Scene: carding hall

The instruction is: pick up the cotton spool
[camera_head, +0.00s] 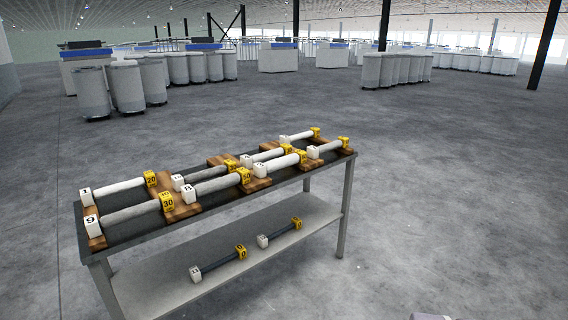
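Several spool-like rods lie on the dark top of a metal table (132,232), resting across wooden blocks. Each has a white numbered cube at its left end and a yellow numbered cube at its right end. One pale rod (120,187) lies at the far left, with a greyer rod (132,214) in front of it. A white rod (216,190) lies at the middle front, and another white rod (328,147) at the right end. I cannot tell which one is the cotton spool.
Two darker rods (218,263) and (279,233) lie on the table's lower shelf (175,292). Open concrete floor surrounds the table. Grey cylindrical cans (127,87) and white machines (278,57) stand far behind. Dark posts (545,45) rise at the back.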

